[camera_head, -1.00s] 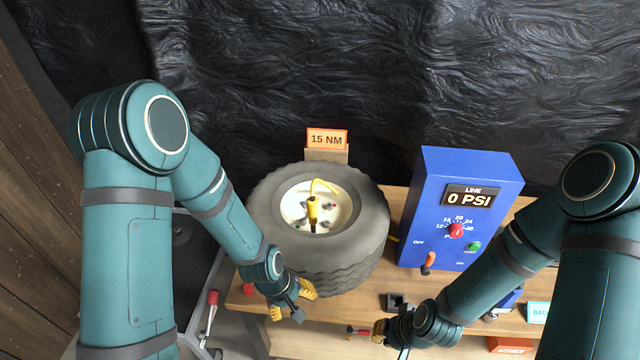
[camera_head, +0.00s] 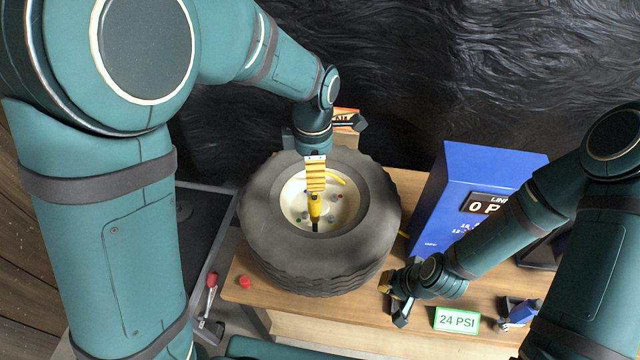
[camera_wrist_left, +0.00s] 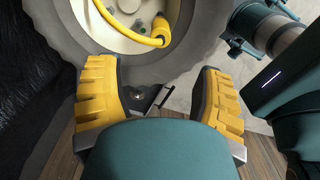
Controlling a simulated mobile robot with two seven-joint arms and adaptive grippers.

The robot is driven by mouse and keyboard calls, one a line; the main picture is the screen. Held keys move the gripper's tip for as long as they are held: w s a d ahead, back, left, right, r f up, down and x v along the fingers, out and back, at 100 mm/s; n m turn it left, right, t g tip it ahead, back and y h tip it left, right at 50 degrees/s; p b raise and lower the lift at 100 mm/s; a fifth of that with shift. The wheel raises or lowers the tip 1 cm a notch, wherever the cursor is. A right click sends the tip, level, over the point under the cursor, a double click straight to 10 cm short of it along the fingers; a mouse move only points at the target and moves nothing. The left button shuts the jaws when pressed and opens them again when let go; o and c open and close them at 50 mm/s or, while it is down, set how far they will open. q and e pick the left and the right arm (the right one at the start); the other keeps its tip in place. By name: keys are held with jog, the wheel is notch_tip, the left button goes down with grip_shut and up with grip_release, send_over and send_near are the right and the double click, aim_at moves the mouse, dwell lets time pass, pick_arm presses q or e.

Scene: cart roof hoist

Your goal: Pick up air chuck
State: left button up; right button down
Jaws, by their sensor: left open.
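The yellow air chuck (camera_head: 314,210) stands at the hub of the tire's pale wheel (camera_head: 292,190), with its dark tip down, and a yellow hose is attached. In the left wrist view the chuck (camera_wrist_left: 160,32) and its hose are beyond the fingers, near the top. My left gripper (camera_head: 316,172) is over the wheel, just behind the chuck in the head view. Its yellow-padded fingers (camera_wrist_left: 160,98) are wide apart with nothing between them. My right gripper (camera_head: 394,295) is low over the bench's front, right of the tire; its finger gap is unclear.
The black tire (camera_head: 270,250) lies flat on the wooden bench (camera_head: 350,305). A blue inflator box (camera_head: 440,200) stands to its right, display partly hidden by my right arm. A 24 PSI sign (camera_head: 456,320) is at the front. A red knob (camera_head: 244,282) sits left of the tire.

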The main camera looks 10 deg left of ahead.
aim_at(315, 206)
pick_arm(q)
jog(key=shift+f, duration=0.2)
jog(key=f+b, duration=0.1)
jog(key=f, duration=0.6)
jog(key=shift+s, duration=0.2)
jog(key=shift+w+f+b, duration=0.1)
jog(key=shift+f+b, duration=0.25)
jog(key=shift+f, duration=2.65)
grip_shut()
